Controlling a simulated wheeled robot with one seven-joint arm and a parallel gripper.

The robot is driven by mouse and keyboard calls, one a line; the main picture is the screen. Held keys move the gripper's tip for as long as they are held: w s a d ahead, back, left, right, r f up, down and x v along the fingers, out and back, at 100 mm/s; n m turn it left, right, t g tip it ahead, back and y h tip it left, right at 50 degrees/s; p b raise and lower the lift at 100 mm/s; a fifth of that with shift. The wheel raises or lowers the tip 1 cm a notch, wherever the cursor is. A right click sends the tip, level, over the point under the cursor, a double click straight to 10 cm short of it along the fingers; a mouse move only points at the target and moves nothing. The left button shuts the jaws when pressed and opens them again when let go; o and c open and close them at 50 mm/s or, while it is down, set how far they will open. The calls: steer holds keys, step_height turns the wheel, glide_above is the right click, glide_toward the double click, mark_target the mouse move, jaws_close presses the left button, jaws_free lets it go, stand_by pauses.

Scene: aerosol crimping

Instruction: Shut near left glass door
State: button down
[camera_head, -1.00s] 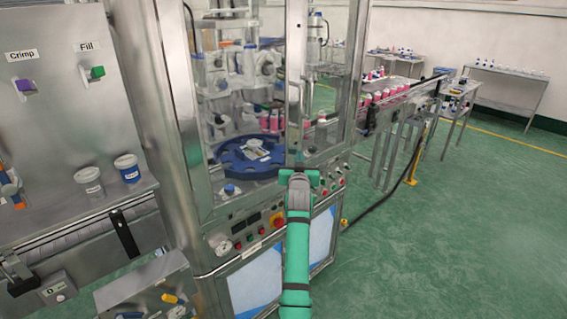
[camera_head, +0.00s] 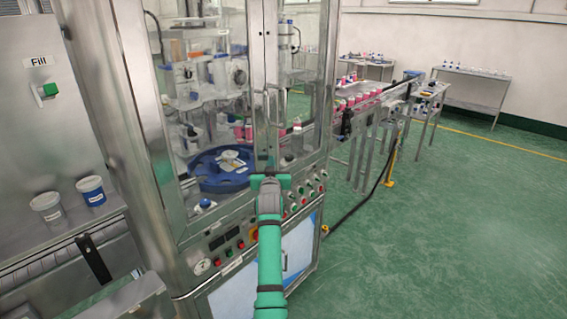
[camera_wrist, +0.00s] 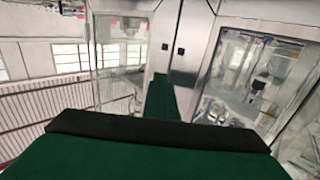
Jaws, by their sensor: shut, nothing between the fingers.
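The near left glass door (camera_head: 205,75) is a tall clear pane in a metal frame on the front of the crimping machine. Its right-hand edge stands beside another framed pane, with upright handles (camera_head: 266,120) close together there. It looks nearly in line with the machine front; I cannot tell if it is fully flush. My gripper (camera_head: 270,181) is shut and empty, low in front of these door edges; contact cannot be told. In the wrist view, its dark green finger (camera_wrist: 161,98) points toward a metal upright between glass panes.
A blue round turntable (camera_head: 218,172) sits behind the glass. Below is a control panel (camera_head: 240,240) with buttons and knobs, close to my arm. A conveyor (camera_head: 375,105) with pink bottles runs out to the right. Green floor (camera_head: 450,230) at right is clear.

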steer(key=s+d, duration=1)
steer(key=s+a+f, duration=0.3)
steer(key=s+f, duration=0.3)
steer(key=f, duration=0.3)
steer(key=s+a+f, duration=0.2)
steer(key=s+f, duration=0.4)
steer(key=f, duration=0.3)
steer(key=s+a+f+g, duration=0.1)
steer(key=s+a+f, duration=0.1)
steer(key=s+f, duration=0.6)
steer(key=s+a+f, duration=0.3)
steer(key=s+f, duration=0.2)
steer(key=s, duration=0.8)
steer(key=s+a+f, duration=0.2)
steer(key=s, duration=1)
steer(key=s+a+r, duration=0.1)
steer(key=s+r, duration=0.3)
steer(key=s, duration=0.8)
steer(key=s+r+n+g+y, duration=0.1)
steer(key=s+r, duration=0.4)
steer(key=s, duration=0.8)
steer(key=shift+a+g, duration=0.3)
steer(key=shift+a, duration=0.1)
